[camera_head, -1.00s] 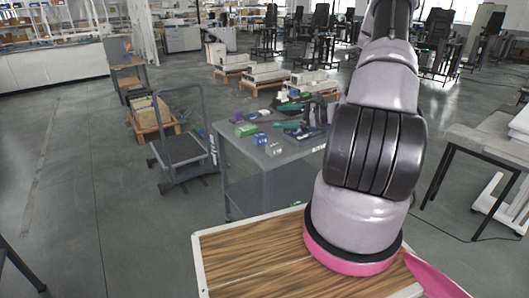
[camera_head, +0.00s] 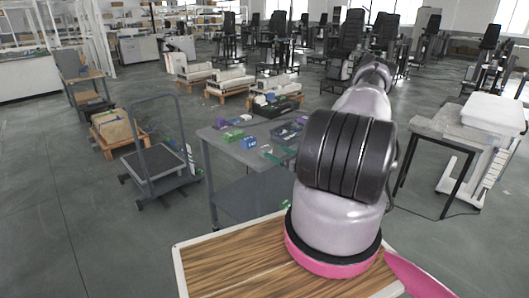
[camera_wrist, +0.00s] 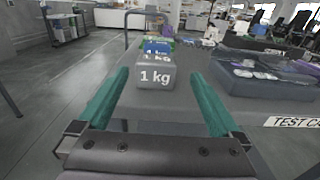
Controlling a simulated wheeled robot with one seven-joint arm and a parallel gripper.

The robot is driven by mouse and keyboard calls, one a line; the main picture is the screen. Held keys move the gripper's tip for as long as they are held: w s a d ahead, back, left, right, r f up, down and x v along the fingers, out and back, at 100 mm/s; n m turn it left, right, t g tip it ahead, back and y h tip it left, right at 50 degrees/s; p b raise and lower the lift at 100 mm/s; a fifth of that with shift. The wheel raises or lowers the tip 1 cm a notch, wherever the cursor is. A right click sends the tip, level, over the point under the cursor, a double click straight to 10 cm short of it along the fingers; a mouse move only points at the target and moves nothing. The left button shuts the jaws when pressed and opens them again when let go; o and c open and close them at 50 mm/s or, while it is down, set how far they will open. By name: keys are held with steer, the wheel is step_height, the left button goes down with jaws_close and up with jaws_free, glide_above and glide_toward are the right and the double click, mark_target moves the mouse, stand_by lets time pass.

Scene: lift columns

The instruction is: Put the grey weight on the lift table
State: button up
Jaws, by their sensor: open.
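The grey weight (camera_wrist: 155,77), marked "1 kg", stands upright on the grey worktable in the wrist view. It also shows small in the head view (camera_head: 266,150). My gripper (camera_wrist: 157,74) is open, its two teal fingers pointing toward the weight with a gap on each side of it; I cannot tell if the tips reach past its front face. The lift table (camera_head: 156,164), a low wheeled platform with an upright handle, stands on the floor left of the worktable in the head view. Its visible top is bare.
A blue weight (camera_wrist: 157,46) and a green one stand close behind the grey weight. A dark tray (camera_wrist: 262,78) lies to the right on the worktable (camera_head: 215,140). A pallet with a carton (camera_head: 113,127) stands behind the lift table. Floor left of the lift table is clear.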

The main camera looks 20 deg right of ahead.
mark_target(269, 148)
steer(key=x, duration=0.4)
steer(key=shift+a+r, duration=0.2)
steer(key=shift+a, duration=0.15)
steer(key=shift+w+a, duration=0.1)
steer(key=shift+w, duration=0.45)
jaws_close()
